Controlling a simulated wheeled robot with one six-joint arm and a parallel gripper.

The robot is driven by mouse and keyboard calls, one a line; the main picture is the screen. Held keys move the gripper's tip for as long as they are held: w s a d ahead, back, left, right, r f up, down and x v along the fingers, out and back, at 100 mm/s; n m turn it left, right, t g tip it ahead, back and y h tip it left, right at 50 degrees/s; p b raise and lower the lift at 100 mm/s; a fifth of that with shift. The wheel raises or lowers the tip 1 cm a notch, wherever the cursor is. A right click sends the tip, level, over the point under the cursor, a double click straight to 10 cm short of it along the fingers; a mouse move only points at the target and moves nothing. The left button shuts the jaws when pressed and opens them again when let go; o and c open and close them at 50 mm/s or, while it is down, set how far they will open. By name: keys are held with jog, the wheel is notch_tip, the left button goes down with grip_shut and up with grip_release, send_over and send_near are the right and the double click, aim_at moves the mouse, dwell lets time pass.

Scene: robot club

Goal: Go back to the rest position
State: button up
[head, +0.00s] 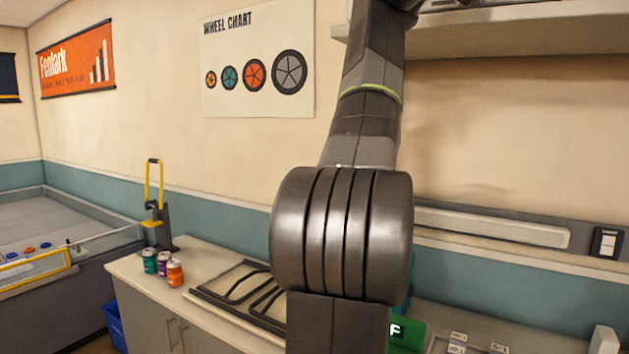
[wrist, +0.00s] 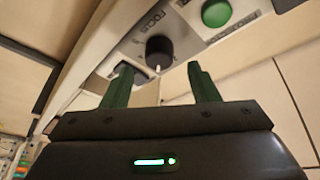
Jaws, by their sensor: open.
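My gripper (wrist: 160,90) shows in the wrist view with two dark green fingers set well apart. It is open and nothing is between the fingers. Beyond the fingertips is a pale panel (wrist: 187,30) with a black knob (wrist: 159,51) and a round green button (wrist: 216,13). I cannot tell the exact gap between the fingers and the panel. In the head view my arm fills the middle of the picture, and my gripper is not visible there.
A counter (head: 130,268) holds several small cans (head: 175,273), a dark rack (head: 240,295) and a yellow-handled tool (head: 154,185). A green box marked F (head: 407,335) stands right of my arm. A shelf (head: 510,32) overhangs at the upper right. A low-walled table (head: 70,222) is at left.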

jog(key=b+v, duration=0.4)
jog(key=v, duration=0.6)
jog(key=p+x, duration=0.7)
jog(key=x, duration=0.7)
jog(key=s+a+f+n+t+y+p, duration=0.3)
jog(key=s+n+t, duration=0.2)
jog(key=n, duration=0.8)
jog(key=shift+s+n+y+p, duration=0.4)
jog(key=shift+s, duration=0.05)
